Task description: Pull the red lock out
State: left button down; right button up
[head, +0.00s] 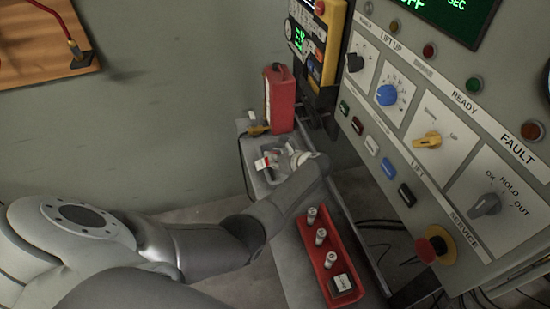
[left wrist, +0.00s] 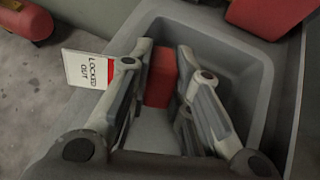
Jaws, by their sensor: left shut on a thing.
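The red lock (left wrist: 160,80) shows in the left wrist view between the two fingers of my left gripper (left wrist: 165,62), inside a grey tray-like recess (left wrist: 245,75). The fingers are closed on its sides. A white tag (left wrist: 86,69) reading "LOCKED OUT", with a red band, sticks out left of the fingers. In the head view, my left gripper (head: 281,158) reaches into the grey recess at the panel's left, and the tag (head: 262,163) shows beside it. The lock itself is mostly hidden there. My right gripper is not in view.
A red box (head: 279,98) stands behind the recess. A red tray (head: 330,256) with several small cylinders lies below my left forearm. The control panel (head: 450,150) with knobs and buttons rises at right. A wooden board (head: 40,45) hangs at upper left.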

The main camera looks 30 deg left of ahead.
pick_arm(q)
jog(key=c, duration=1.3)
grip_release()
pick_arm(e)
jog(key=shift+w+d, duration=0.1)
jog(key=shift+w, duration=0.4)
pick_arm(q)
jog(key=shift+o, duration=0.2)
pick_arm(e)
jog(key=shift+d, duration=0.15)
pick_arm(q)
jog(key=shift+v, duration=3.8)
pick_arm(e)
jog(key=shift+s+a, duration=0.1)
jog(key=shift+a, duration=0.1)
